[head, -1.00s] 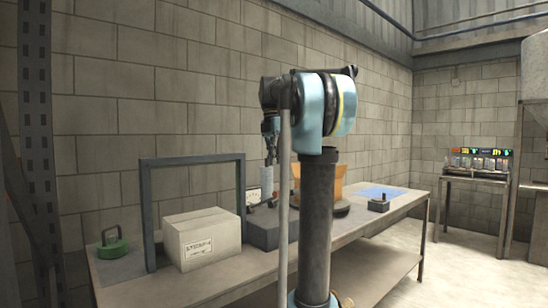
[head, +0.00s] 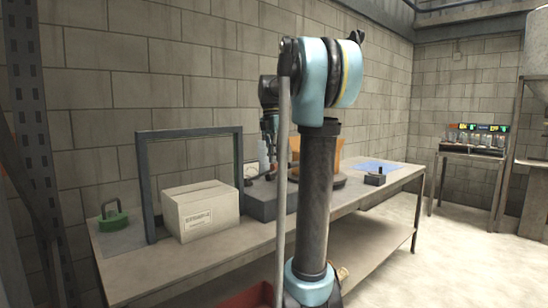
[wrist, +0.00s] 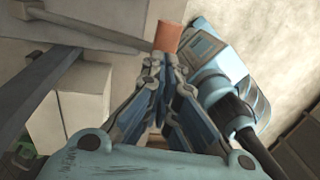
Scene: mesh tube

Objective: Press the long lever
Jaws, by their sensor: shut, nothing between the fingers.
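A grey block (head: 262,204) stands on the bench beside the white box. A dark lever-like part (head: 268,176) shows on top of it, largely hidden behind my arm, so I cannot tell its length. My gripper (head: 266,158) hangs above the block, partly hidden by my arm's rod. The wrist view shows my gripper (wrist: 158,60) with its fingers together and nothing between them. I cannot tell whether it touches the lever.
A white box (head: 201,213) and a dark metal frame (head: 148,190) stand left of the block. A green handled object (head: 113,219) is at the far left.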

